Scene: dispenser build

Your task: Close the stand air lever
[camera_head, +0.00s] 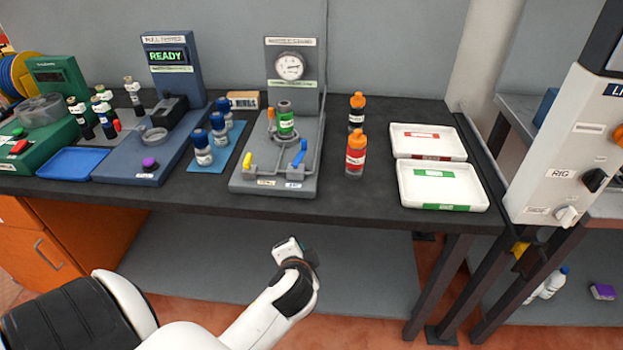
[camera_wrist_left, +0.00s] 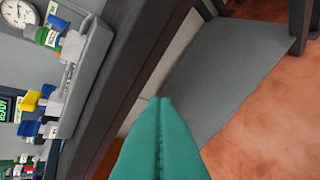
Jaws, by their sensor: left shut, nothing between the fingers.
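The grey stand (camera_head: 275,183) with a round gauge (camera_head: 289,67) is on the dark bench, and part of it shows at the left of the left wrist view. It has a yellow lever (camera_head: 247,161) at front left, a blue lever (camera_head: 300,153) at front right and an orange handle (camera_head: 271,115) farther back. The front labels are too small to read. A green-banded bottle (camera_head: 286,122) stands in it. My left gripper (camera_head: 287,249) is below and in front of the bench edge, apart from the stand. Its teal fingers (camera_wrist_left: 160,140) are together and empty.
Blue-capped bottles (camera_head: 203,148) stand left of the stand. Orange-capped bottles (camera_head: 355,153) stand on its right, with white trays (camera_head: 443,187) beyond. The bench's front edge (camera_head: 330,212) lies between my gripper and the stand. A lower shelf (camera_head: 360,275) is under the bench.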

